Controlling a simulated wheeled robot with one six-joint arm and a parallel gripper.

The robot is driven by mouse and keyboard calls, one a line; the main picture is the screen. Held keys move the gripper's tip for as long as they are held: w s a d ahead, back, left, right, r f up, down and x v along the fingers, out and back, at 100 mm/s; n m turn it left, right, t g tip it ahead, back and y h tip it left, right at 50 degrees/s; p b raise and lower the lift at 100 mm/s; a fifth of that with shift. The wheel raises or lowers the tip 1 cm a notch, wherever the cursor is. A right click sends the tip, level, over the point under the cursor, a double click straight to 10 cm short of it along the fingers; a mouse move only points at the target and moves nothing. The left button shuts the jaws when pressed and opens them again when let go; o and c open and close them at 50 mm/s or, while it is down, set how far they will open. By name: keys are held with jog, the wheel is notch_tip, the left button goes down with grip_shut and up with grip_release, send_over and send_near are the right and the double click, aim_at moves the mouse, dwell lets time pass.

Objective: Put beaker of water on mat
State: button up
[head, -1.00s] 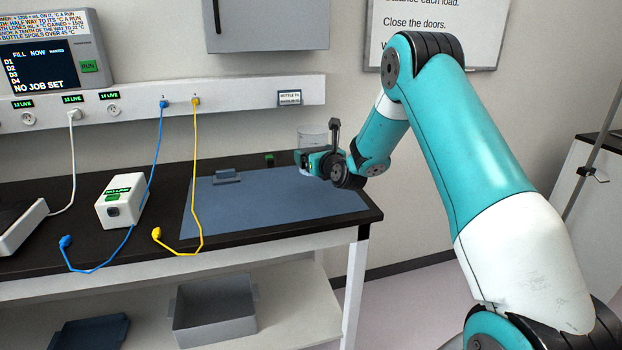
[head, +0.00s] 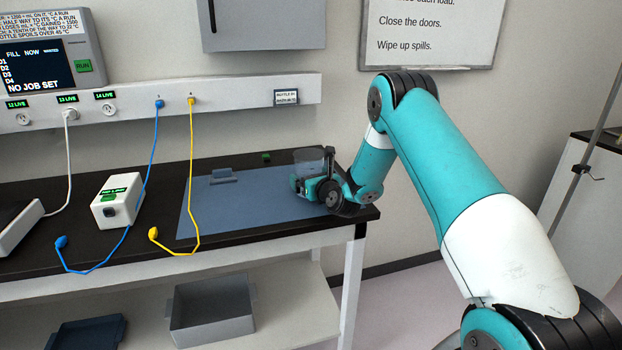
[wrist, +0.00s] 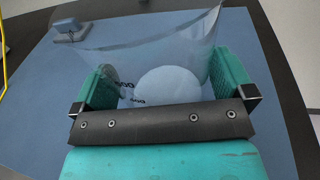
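A clear glass beaker (wrist: 150,62) with dark volume marks is between the two teal finger pads of my gripper (wrist: 168,85), which press on its sides. In the head view the beaker (head: 308,156) looks upright over the right part of the blue mat (head: 240,208). The mat lies flat on the black bench and also fills much of the wrist view (wrist: 40,110). My gripper (head: 304,184) is low at the mat's right side. Whether the beaker's base touches the mat is hidden by the gripper. The water level is hard to make out.
A small blue-grey block (head: 222,176) sits on the mat's back left, apart from the beaker. A yellow cable (head: 192,170) hangs over the mat's left edge. A white box (head: 117,200) and blue cable (head: 140,190) are farther left. The mat's middle is clear.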

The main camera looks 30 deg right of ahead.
jog(key=s+b, duration=0.2)
jog(key=s, duration=0.1)
jog(key=s+b, duration=0.2)
jog(key=s, duration=0.2)
jog(key=s+a+b, duration=0.1)
jog(key=s+b, duration=0.1)
jog(key=s, duration=0.2)
jog(key=shift+r+b, duration=0.3)
jog(key=shift+r, duration=0.1)
jog(key=shift+s+a+r, duration=0.1)
jog(key=shift+s, duration=0.15)
jog(key=s+a+r+n+g+y, duration=0.2)
jog(key=s+a+n+g+y, duration=0.15)
jog(key=a+n, duration=0.5)
jog(key=s+a+r+n+g+y, duration=0.2)
jog(key=s+a+r+n+y, duration=0.15)
jog(key=a+n, duration=0.5)
jog(key=s+a+r+n+g+y, duration=0.2)
jog(key=s+a+n+y, duration=0.15)
jog(key=a+n, duration=0.45)
jog(key=s+a+n+g+h, duration=0.1)
jog(key=s+n+g, duration=0.3)
jog(key=s+n, duration=0.5)
jog(key=s+a+n+g+h, duration=0.1)
jog(key=s+n+g+h, duration=0.2)
jog(key=s+n, duration=0.7)
jog(key=s+g, duration=0.2)
jog(key=s, duration=0.2)
jog(key=shift+a+r, duration=0.3)
jog(key=shift+a, duration=0.05)
